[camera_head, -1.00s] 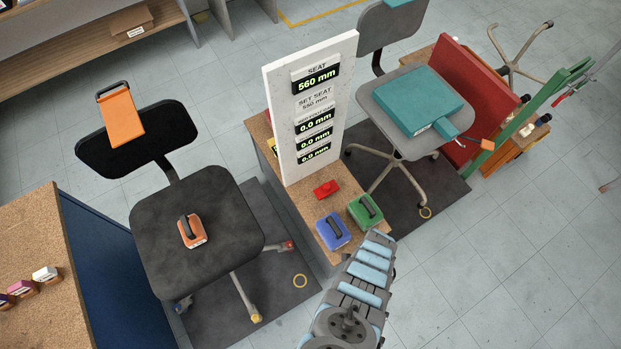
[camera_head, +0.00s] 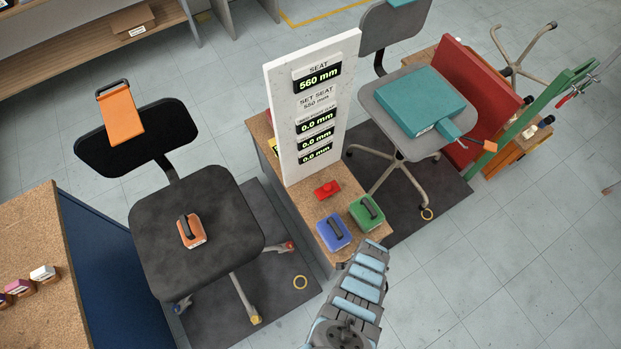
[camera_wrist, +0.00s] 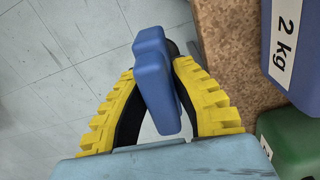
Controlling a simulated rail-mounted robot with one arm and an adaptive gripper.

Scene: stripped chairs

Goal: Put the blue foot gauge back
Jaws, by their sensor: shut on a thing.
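My gripper (camera_wrist: 157,85) shows in the wrist view, its yellow ribbed fingers shut on a blue stepped block, which I take for the blue foot gauge (camera_wrist: 158,88). The gauge sits between the dark finger pads and sticks out past them. Pale floor lies below it, with the edge of a cork-brown bench top (camera_wrist: 227,50) to its right. In the head view my arm reaches up from the bottom, beside the near end of that bench; the fingers and the gauge are hidden there.
A blue 2 kg weight (camera_head: 333,231) and a green weight (camera_head: 367,212) stand on the bench end, close to my gripper. A red piece (camera_head: 326,188) and a white display board (camera_head: 312,110) are behind. Chairs stand left (camera_head: 195,230) and right (camera_head: 400,110).

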